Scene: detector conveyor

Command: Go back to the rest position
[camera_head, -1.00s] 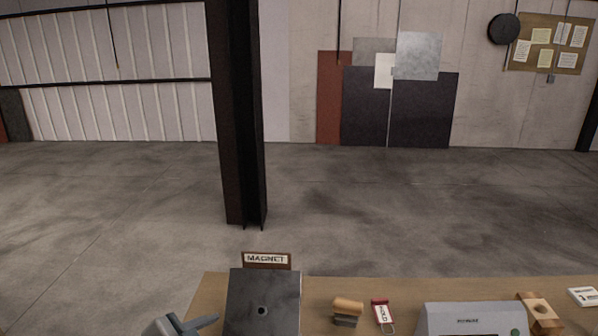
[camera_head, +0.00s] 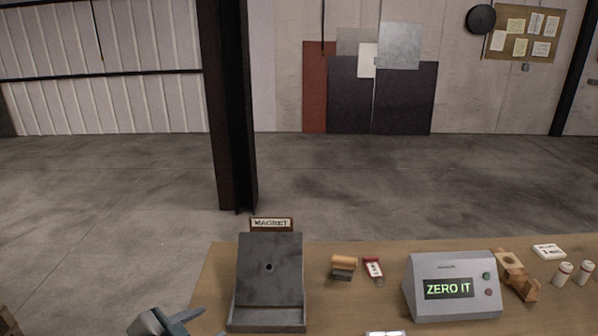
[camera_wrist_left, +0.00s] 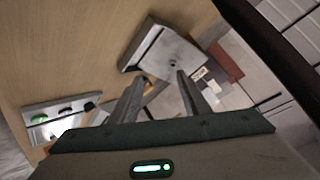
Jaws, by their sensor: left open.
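My left gripper (camera_head: 180,318) shows at the bottom left of the head view, left of the magnet stand and apart from it. In the left wrist view its two fingers (camera_wrist_left: 158,98) are spread with nothing between them. The dark grey magnet stand (camera_head: 268,285) with its tilted plate sits at the left end of the wooden table; it also shows in the left wrist view (camera_wrist_left: 165,55). My right gripper is not in view.
The table (camera_head: 335,305) holds a grey box with a "ZERO IT" screen (camera_head: 455,310), a wooden-topped block (camera_head: 343,267), a red tag (camera_head: 373,268), a wooden holder (camera_head: 515,272) and two white bottles (camera_head: 562,274). A dark post (camera_head: 232,110) stands on the floor behind.

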